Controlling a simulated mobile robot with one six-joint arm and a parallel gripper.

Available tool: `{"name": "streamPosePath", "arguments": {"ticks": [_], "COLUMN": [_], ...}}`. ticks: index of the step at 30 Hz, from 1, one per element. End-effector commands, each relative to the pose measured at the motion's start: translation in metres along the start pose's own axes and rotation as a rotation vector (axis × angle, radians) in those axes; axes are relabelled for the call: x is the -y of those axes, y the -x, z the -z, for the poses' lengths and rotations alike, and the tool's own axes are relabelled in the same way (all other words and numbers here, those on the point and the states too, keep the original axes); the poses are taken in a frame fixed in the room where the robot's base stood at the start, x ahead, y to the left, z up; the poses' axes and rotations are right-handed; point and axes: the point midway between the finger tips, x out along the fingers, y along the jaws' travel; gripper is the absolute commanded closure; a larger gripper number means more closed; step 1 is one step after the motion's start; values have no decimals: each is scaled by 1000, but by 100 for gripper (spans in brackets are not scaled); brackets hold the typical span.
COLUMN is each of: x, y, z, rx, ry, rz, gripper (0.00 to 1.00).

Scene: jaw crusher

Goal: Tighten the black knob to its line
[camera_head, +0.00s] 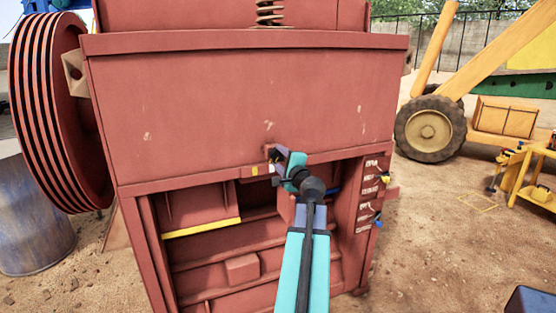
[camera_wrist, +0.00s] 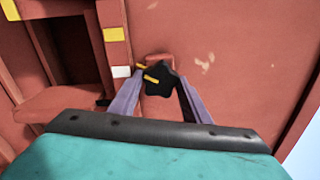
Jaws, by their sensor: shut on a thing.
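The black knob (camera_wrist: 161,82) is a dark lobed shape on a small red block (camera_wrist: 158,116) against the red machine panel. A yellow pointer mark (camera_wrist: 152,79) shows on the knob. A short yellow line (camera_wrist: 141,67) shows beside the knob's upper left; the two marks look close but not in one line. My gripper (camera_wrist: 162,82) has one purple-grey finger on each side of the knob and is shut on it. In the head view my gripper (camera_head: 274,156) is at the lower edge of the red panel, and the wrist and fingers largely hide the knob.
The red crusher body (camera_head: 240,110) fills the middle, with an open bay below. A ribbed flywheel (camera_head: 60,110) stands left. Open dirt ground and a yellow bench (camera_head: 515,175) lie right.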

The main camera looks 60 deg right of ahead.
Motion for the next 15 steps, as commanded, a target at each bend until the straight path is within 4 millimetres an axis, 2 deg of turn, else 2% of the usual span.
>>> {"name": "streamPosePath", "arguments": {"ticks": [1,4,15], "x": [4,3,1], "y": [-2,-2,1], "z": [-2,-2,0], "rx": [4,3,0], "ry": [-3,-2,1], "rz": [5,4,1], "gripper": [55,38,38]}}
